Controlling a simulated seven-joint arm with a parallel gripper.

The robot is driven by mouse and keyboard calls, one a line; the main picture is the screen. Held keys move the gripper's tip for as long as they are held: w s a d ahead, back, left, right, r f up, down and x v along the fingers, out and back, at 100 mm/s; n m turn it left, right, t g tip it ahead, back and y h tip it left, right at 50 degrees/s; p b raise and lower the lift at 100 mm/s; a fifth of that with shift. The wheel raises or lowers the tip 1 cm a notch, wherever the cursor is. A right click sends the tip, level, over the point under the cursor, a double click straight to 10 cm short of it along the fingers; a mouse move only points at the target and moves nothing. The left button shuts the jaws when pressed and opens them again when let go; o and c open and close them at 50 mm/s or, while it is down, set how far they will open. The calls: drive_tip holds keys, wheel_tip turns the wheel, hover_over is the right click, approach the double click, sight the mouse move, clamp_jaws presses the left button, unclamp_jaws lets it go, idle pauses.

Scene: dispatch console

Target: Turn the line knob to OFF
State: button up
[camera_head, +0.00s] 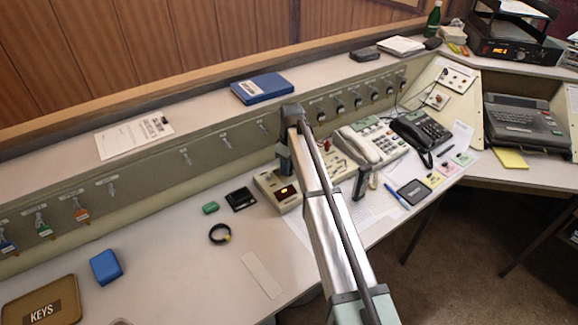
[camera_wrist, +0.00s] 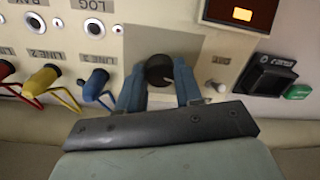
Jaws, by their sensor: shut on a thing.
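The line knob (camera_wrist: 157,68) is a round black knob on a pale square plate (camera_wrist: 186,43) in the wrist view. A light mark shows on its face near the lower right, but I cannot read which setting it points to. My gripper (camera_wrist: 160,86) has its two blue fingers closed on the knob from both sides. The fingers hide the knob's edges and any position labels. In the head view my gripper (camera_head: 285,160) reaches down at the beige console with the lit orange display (camera_head: 287,191); the knob is hidden there.
In the wrist view, blue (camera_wrist: 96,84), yellow (camera_wrist: 42,77) and red plugs sit left of the knob. A small metal toggle (camera_wrist: 217,87) and a black square item (camera_wrist: 265,75) are to the right. A cream telephone (camera_head: 372,143) stands right of my arm.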

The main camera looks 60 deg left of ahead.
sight(291, 167)
drive_tip(key=o, duration=1)
drive_tip(key=shift+r, duration=0.1)
drive_tip(key=r, duration=1.3)
drive_tip(key=shift+w+a+r, duration=0.1)
drive_tip(key=shift+w+r, duration=0.2)
drive_tip(key=shift+w, duration=0.05)
